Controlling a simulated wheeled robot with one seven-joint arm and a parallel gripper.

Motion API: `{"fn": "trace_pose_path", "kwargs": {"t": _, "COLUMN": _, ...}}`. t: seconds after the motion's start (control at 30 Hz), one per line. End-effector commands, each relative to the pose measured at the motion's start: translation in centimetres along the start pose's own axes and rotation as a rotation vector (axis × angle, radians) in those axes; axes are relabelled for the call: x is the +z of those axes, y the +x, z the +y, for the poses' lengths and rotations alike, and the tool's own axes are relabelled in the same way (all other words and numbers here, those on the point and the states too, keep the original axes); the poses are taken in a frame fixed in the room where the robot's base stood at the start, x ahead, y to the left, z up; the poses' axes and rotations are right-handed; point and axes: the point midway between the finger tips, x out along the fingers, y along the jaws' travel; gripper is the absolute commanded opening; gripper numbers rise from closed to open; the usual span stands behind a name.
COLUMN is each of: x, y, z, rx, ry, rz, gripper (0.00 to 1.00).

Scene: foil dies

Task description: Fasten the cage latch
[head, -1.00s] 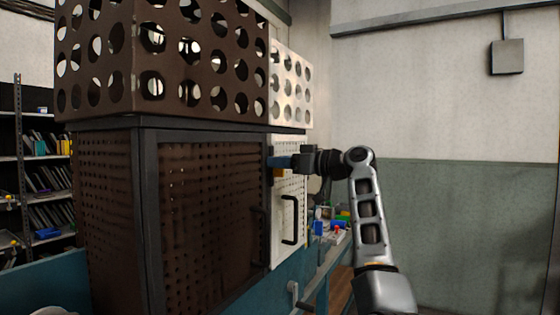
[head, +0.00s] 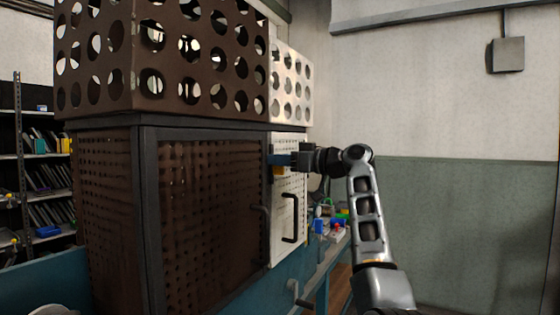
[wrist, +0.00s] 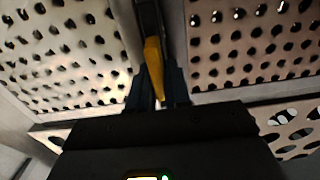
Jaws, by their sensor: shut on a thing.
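The cage is a dark perforated cabinet with a brown mesh door (head: 215,225) and a white perforated panel (head: 287,225) to its right. Both look closed in the head view. The latch (wrist: 153,65) is a yellow lever on the dark upright between the brown and white panels in the wrist view. My gripper (head: 280,160) reaches in from the right at the top of the white panel. In the wrist view its two blue-grey fingers (wrist: 157,90) stand on either side of the yellow lever's end, shut on it. The lever's far end is partly hidden.
Black handles (head: 289,218) stick out from both panels below my gripper. A large perforated box (head: 190,60) sits on top of the cage. A bench with small coloured items (head: 335,225) stands behind my arm.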

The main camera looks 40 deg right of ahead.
Motion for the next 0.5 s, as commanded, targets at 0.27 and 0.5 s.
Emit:
{"fn": "trace_pose_path", "kwargs": {"t": 0.27, "x": -0.11, "y": -0.01, "z": 0.14, "rx": 0.0, "ry": 0.085, "rz": -0.001, "gripper": 0.0}}
{"fn": "trace_pose_path", "kwargs": {"t": 0.5, "x": -0.19, "y": -0.03, "z": 0.43, "rx": 0.001, "ry": 0.269, "rz": 0.0, "gripper": 0.0}}
